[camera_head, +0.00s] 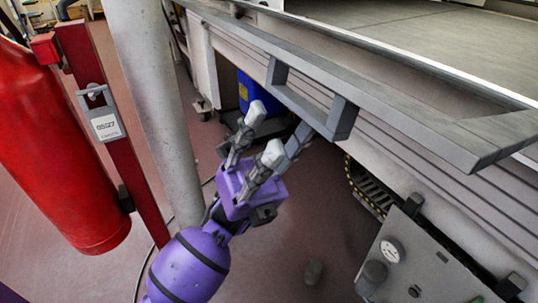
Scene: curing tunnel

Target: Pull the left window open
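The window's grey frame (435,130) runs diagonally across the upper right. A grey, bracket-shaped handle (341,119) sticks out from its lower edge. My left gripper (264,131), purple with dark jointed fingers and pale tips, reaches up from the lower left. Its fingers are spread, with nothing seen between them. It appears just left of and below the handle in the picture; contact with the handle cannot be made out. A small grey bar (300,139) shows between the gripper and handle; what it belongs to is unclear. My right gripper is not in view.
A pale post (154,100) stands close left of my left arm. Further left are a red cylinder (50,150) and a red stand with a tag (105,127). A gauge panel (415,265) is at lower right. A blue container (258,95) sits behind the gripper.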

